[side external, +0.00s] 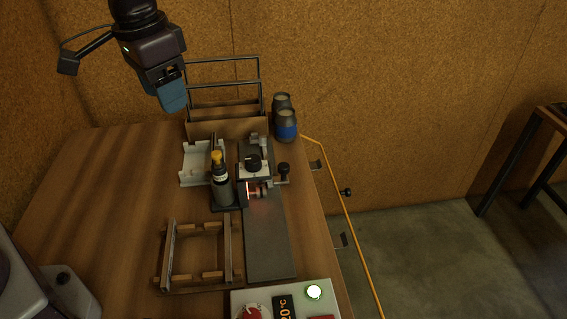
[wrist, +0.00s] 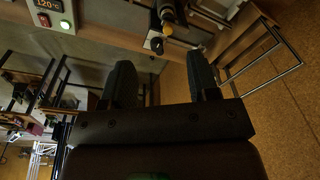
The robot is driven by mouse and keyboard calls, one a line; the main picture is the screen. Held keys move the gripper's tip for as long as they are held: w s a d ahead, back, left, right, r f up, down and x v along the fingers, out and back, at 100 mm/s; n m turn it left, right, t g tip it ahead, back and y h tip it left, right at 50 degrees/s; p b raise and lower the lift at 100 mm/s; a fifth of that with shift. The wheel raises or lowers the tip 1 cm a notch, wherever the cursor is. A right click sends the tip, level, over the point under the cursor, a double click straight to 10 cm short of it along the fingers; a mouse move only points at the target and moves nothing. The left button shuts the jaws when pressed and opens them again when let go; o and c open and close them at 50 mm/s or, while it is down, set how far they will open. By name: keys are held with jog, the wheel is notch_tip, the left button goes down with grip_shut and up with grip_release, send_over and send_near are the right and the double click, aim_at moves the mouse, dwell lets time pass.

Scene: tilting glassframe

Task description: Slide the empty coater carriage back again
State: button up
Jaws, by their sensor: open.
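The coater carriage (side external: 256,173) is a small grey block with a black knob on top and a dark side knob (side external: 284,169). It sits at the far end of a long dark bed (side external: 266,245) in the side view; the bed's near part is bare. A red glow shows at the carriage's near face. Whether the carriage holds anything is too small to tell. My gripper (side external: 172,98) hangs well above the table, up and left of the carriage, apart from it. In the wrist view my gripper (wrist: 160,80) has its two dark fingers spread, with nothing between them.
A yellow-capped bottle (side external: 222,182) stands close left of the carriage. A pale cradle (side external: 193,164) and a wooden frame (side external: 198,253) lie left. A railed rack (side external: 227,128) and jars (side external: 286,126) stand behind. A control panel (side external: 275,296) is in front. The table's left is clear.

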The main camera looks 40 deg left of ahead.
aim_at(284, 165)
jog(key=shift+w+d+f+m, duration=1.2)
jog(key=shift+w+d+f, duration=0.7)
jog(key=shift+w+f, duration=2.25)
jog(key=shift+w+d+f+m, duration=1.2)
jog(key=shift+w+d+f, duration=1.1)
jog(key=shift+w, duration=3.35)
jog(key=shift+g, duration=0.4)
jog(key=f, duration=0.4)
jog(key=a+f, duration=0.1)
jog(key=f, duration=0.7)
jog(key=shift+w+a+f, duration=0.15)
jog(key=shift+w+f, duration=0.05)
jog(key=shift+f, duration=0.1)
grip_shut()
jog(key=s+d, duration=1.5)
jog(key=shift+s+d+r, duration=0.1)
jog(key=shift+s+d, duration=0.2)
jog(key=shift+d, duration=0.05)
